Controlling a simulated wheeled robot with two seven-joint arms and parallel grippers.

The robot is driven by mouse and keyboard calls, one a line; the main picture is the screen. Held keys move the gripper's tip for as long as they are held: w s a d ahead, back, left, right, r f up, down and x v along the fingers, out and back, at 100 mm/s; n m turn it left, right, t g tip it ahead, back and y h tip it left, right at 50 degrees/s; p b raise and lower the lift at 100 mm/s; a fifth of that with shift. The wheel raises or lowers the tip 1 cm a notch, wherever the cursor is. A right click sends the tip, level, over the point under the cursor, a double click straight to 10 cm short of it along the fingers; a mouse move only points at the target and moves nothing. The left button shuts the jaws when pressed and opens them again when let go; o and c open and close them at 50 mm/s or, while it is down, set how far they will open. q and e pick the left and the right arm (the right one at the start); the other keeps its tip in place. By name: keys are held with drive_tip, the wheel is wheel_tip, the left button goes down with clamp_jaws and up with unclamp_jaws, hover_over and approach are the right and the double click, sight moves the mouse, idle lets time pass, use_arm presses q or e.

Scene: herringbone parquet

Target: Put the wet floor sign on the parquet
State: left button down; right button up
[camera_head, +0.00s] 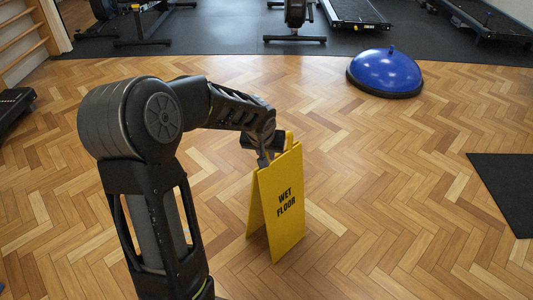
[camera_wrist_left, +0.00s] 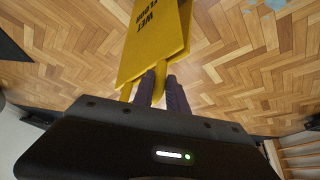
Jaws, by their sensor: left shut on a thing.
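The yellow wet floor sign (camera_head: 282,206) is upright with its two panels spread, in front of my left arm in the head view. My left gripper (camera_head: 265,158) is shut on the sign at its top, by the handle. In the left wrist view the sign (camera_wrist_left: 155,40) stretches away from the fingers of my left gripper (camera_wrist_left: 161,88), and its lettering shows upside down. The sign is over the parquet (camera_head: 390,200); I cannot tell whether its lower edges touch the floor. My right gripper is not in view.
A blue half-ball (camera_head: 386,70) on a black base sits on the parquet at the back right. A black mat (camera_head: 508,190) lies at the right. Gym machines (camera_head: 295,20) stand on dark flooring at the back. The parquet around the sign is clear.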

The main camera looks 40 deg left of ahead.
use_arm(q)
drive_tip(key=c, duration=1.3)
unclamp_jaws()
drive_tip(key=shift+f, duration=0.1)
drive_tip(key=shift+r, duration=0.25)
drive_tip(key=p+v, duration=0.3)
drive_tip(key=v, duration=0.9)
drive_tip(key=shift+d+f, duration=0.1)
